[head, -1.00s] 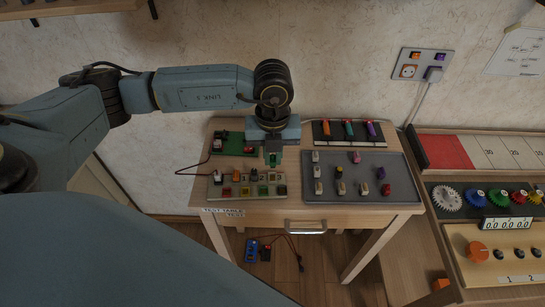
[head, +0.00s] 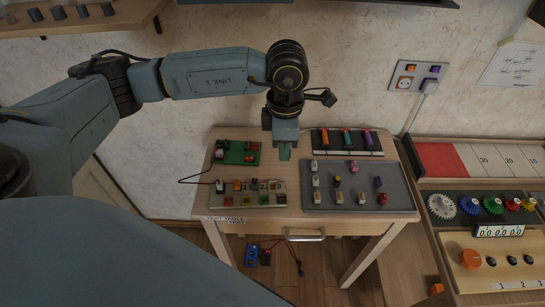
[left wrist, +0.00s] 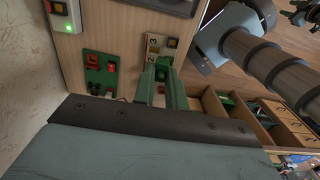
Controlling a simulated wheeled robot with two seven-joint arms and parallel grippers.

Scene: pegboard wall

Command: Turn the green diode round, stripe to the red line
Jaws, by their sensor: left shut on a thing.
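My left gripper (head: 284,152) points down over the back of the small table, above the gap between the green board and the grey tray. It is shut on a small green piece, taken to be the green diode; in the left wrist view the piece (left wrist: 163,72) shows between the fingertips. Its stripe cannot be made out. The pale strip board (head: 268,200) with coloured pads and several small parts lies in front and to the left of the gripper; part of it shows in the left wrist view. I cannot make out a red line. My right gripper is not in view.
The green board (head: 235,158) with red parts lies back left. The grey tray (head: 320,203) with several small parts lies right. Behind it is a dark rack (head: 320,151) with coloured handles. A gear panel (head: 455,188) stands farther right.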

